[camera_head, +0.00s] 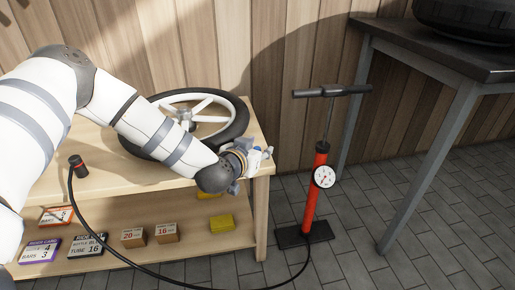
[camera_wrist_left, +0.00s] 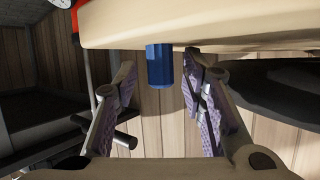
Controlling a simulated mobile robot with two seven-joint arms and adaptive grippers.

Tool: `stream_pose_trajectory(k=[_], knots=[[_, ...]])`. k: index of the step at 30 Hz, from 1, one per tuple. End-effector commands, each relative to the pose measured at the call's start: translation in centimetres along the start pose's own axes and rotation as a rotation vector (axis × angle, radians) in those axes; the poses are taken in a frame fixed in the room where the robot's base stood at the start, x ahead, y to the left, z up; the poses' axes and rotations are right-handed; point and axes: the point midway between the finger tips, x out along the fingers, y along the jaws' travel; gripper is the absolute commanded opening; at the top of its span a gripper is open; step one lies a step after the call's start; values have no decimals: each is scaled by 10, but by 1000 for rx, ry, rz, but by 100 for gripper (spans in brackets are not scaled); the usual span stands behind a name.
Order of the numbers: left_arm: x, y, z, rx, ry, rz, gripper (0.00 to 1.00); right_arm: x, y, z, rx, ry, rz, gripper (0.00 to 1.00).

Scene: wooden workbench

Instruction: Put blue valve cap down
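The blue valve cap (camera_wrist_left: 159,66) shows in the left wrist view, where the scene appears upside down. It seems to stand upright on the pale wooden bench top (camera_wrist_left: 215,22), near its edge. My left gripper (camera_wrist_left: 160,72) is open, with one finger on each side of the cap and a visible gap to both. In the head view my left gripper (camera_head: 258,160) is at the right end of the bench top, beside the wheel. The cap cannot be made out there, hidden by or blended with the gripper. My right gripper is not in view.
A wheel with a black tyre (camera_head: 238,128) lies on the bench behind my left arm. A red floor pump (camera_head: 315,190) stands right of the bench; its black hose (camera_head: 150,270) runs to a connector (camera_head: 77,166) on the bench top. Small boxes (camera_head: 133,237) sit on the lower shelf.

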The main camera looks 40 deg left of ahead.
Motion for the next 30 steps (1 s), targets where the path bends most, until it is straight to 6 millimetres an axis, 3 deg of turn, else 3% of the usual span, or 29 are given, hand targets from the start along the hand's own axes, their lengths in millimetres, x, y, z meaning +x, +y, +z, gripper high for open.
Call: stream_pose_trajectory(k=[7,16,21,28,30], knots=[[-10,-1,-6,-1,0,0,38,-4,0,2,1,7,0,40],[-85,0,-9,-2,1,1,38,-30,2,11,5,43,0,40],[-114,0,-7,-1,0,-1,38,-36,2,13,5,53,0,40],[-122,0,-2,0,-5,1,38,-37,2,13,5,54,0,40],[-126,11,18,8,-58,34,38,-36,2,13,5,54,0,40]])
